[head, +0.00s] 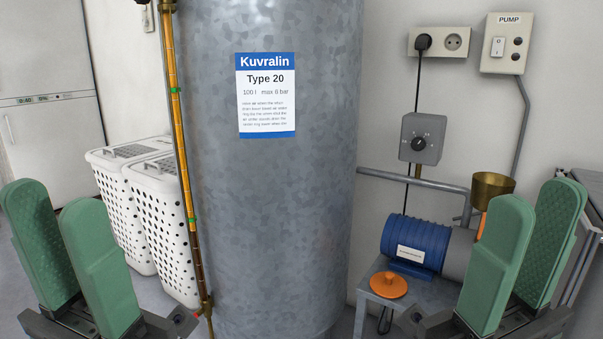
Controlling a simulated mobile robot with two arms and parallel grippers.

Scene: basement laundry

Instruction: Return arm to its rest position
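My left gripper (62,235) is at the lower left, its two green padded fingers apart with nothing between them. My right gripper (524,240) is at the lower right, its green fingers also apart; I see nothing held between them. Both grippers point upward in front of the large grey metal tank (275,190). The tank carries a blue and white label (266,95) reading Kuvralin Type 20. My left gripper is left of the tank and my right gripper is right of it. Both arms are mostly out of view below.
White laundry baskets (160,225) stand left of the tank, behind a sight tube (175,110). Right of it, a blue pump (415,243) and an orange disc (388,285) sit on a grey stand (375,305). A brass funnel (491,188) is close behind my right gripper. A pump switch (498,46) is on the wall.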

